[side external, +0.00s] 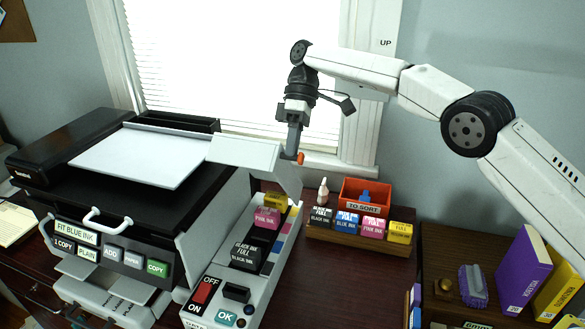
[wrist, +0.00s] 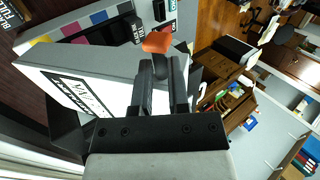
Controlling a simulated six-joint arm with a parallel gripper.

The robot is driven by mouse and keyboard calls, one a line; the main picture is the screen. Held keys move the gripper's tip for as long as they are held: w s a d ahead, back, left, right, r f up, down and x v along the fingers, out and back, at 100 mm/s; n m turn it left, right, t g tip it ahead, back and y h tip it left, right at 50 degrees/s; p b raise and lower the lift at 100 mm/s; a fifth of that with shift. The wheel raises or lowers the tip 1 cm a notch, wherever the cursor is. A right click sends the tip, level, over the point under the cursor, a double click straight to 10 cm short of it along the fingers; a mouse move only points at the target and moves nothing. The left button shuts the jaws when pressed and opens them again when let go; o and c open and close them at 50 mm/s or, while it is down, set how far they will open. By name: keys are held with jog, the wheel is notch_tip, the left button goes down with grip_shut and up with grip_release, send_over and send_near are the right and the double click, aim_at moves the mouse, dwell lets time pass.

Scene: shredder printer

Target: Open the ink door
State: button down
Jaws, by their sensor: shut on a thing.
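The ink door (side external: 248,150) is a white panel on the printer's right side. It stands raised, and the ink bay (side external: 283,250) below it is uncovered. The door's white panel also shows in the wrist view (wrist: 105,75). An orange-tipped handle (side external: 300,158) sticks out at the door's edge; its orange tip shows in the wrist view (wrist: 157,42). My gripper (side external: 292,150) points down at the door's far right corner. In the wrist view my gripper (wrist: 161,75) is shut on the handle, with the orange tip beyond the fingers. The fingers partly hide the handle.
Black, pink and yellow cartridges (side external: 267,217) sit in the bay. A wooden rack of full inks (side external: 345,228) and an orange sorting bin (side external: 364,197) stand to the right. An ON/OFF switch (side external: 203,292) and OK button (side external: 227,315) are in front. The window is behind.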

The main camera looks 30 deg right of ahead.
jog(key=shift+w+d+f, duration=0.3)
jog(key=shift+d+f, duration=0.25)
jog(key=shift+f, duration=0.05)
jog(key=c, duration=0.6)
grip_release()
jog(key=shift+a+r, duration=0.15)
jog(key=shift+r, duration=0.2)
jog(key=shift+s+d+r, duration=0.65)
jog(key=shift+s+r, duration=1.45)
jog(key=shift+s, duration=0.15)
jog(key=shift+s+d+r, duration=0.6)
jog(key=shift+s+r, duration=1.5)
jog(key=shift+s, duration=0.15)
jog(key=shift+s+d+r, duration=0.65)
jog(key=shift+s+r, duration=1.45)
jog(key=shift+s, duration=0.15)
jog(key=shift+c, duration=0.3)
